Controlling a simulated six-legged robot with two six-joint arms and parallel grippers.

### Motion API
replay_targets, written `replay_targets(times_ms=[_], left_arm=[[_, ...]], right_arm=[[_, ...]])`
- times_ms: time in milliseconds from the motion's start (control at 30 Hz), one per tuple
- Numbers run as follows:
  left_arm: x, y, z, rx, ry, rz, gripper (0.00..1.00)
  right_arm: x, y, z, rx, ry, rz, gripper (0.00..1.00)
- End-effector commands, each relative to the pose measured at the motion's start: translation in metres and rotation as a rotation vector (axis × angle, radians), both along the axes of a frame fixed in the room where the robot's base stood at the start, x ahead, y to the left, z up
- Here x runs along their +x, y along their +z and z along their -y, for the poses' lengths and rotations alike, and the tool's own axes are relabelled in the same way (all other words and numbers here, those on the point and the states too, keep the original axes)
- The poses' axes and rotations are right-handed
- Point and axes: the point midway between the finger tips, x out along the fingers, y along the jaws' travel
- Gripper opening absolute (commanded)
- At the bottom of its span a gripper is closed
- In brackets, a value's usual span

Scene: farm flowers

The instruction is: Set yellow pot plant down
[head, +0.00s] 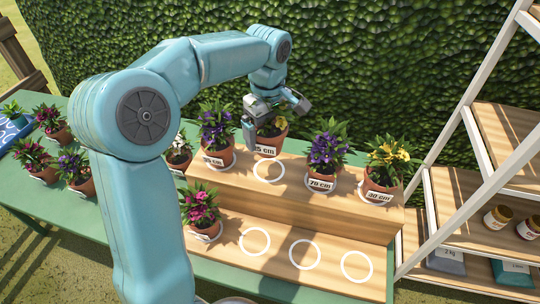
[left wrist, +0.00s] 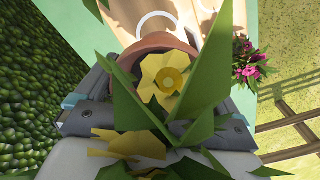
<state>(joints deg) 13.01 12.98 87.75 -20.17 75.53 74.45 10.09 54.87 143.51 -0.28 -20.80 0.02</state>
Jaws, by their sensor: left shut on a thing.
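The yellow pot plant (head: 278,124), in a terracotta pot with a white label, is over the back of the upper step (head: 345,194) of a wooden stand. My left gripper (head: 266,122) is shut on its pot. In the left wrist view, yellow flowers (left wrist: 164,79) and leaves fill the space between the fingers, and part of the pot's rim (left wrist: 160,41) shows. An empty white ring (head: 268,181) lies on the step in front of the pot. I cannot tell whether the pot touches the step. My right gripper is not in view.
Purple plants (head: 216,126) (head: 326,153) stand either side on the upper step, with another yellow-flowered plant (head: 388,155) at right. The lower step holds a pink plant (head: 202,206) and several empty rings (head: 304,268). More pots stand on the green table (head: 60,205). A white-framed shelf (head: 455,130) is at right.

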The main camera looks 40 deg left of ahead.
Motion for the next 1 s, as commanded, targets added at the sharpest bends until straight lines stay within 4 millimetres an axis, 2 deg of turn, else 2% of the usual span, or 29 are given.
replay_targets(times_ms=[33, 100, 267, 500, 967, 1000], left_arm=[[0.000, -0.012, 0.000, 0.000, 0.001, -0.002, 0.47], [0.001, -0.024, 0.000, 0.000, 0.000, 0.000, 0.47], [0.003, -0.040, 0.000, 0.001, -0.001, 0.000, 0.47], [0.005, -0.075, 0.000, 0.001, -0.001, -0.001, 0.47], [0.005, -0.085, 0.000, 0.002, -0.001, 0.002, 0.47], [0.005, -0.085, 0.000, 0.001, -0.002, 0.001, 1.00]], right_arm=[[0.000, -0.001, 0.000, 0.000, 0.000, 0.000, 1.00], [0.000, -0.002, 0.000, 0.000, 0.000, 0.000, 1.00], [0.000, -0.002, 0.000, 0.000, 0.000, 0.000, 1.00], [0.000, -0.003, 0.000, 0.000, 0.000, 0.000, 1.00], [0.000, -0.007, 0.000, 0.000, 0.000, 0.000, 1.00], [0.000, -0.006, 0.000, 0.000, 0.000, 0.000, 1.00]])
